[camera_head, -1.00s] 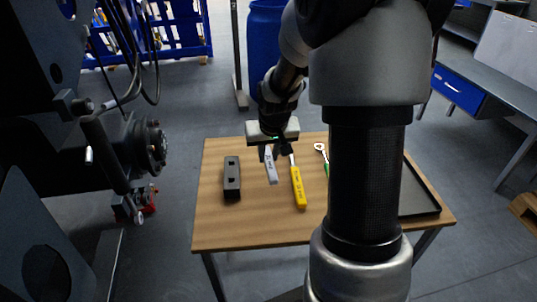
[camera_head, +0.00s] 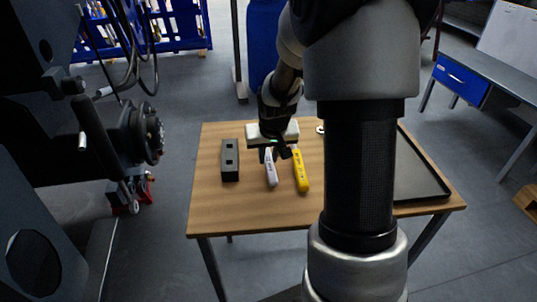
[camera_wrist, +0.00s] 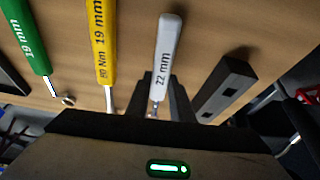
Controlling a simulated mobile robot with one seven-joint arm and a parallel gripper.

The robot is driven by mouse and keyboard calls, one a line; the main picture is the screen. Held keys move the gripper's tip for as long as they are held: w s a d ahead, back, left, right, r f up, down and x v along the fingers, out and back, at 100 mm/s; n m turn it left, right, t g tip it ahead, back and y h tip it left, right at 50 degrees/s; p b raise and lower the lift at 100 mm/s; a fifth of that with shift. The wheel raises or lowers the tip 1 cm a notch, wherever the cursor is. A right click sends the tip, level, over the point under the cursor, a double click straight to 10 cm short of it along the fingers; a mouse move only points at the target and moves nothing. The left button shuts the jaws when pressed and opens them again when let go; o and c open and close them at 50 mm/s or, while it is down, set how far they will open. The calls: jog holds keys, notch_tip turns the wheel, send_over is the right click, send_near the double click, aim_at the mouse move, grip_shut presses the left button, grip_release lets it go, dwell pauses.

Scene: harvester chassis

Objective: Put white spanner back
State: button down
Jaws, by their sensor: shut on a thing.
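The white spanner (camera_wrist: 167,55), marked 22 mm, is gripped near its metal shaft by my gripper (camera_wrist: 160,105) in the wrist view. In the head view the white spanner (camera_head: 271,172) hangs from my gripper (camera_head: 272,152) over the wooden table. I cannot tell whether its handle touches the table. The yellow spanner (camera_head: 301,172) lies just to its right. In the wrist view the yellow spanner (camera_wrist: 101,40) is to its left.
A black block with slots (camera_head: 230,160) stands on the wooden table (camera_head: 255,212) at the left. A green spanner (camera_wrist: 28,40) shows in the wrist view. A black tray (camera_head: 418,175) lies at the table's right, partly behind my arm. The table's front is clear.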

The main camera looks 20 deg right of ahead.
jog(key=c, duration=1.5)
grip_release()
jog(key=p+v, duration=0.4)
jog(key=v, duration=1.3)
jog(key=shift+s+r, duration=0.1)
jog(key=shift+s, duration=0.1)
jog(key=shift+a, duration=0.1)
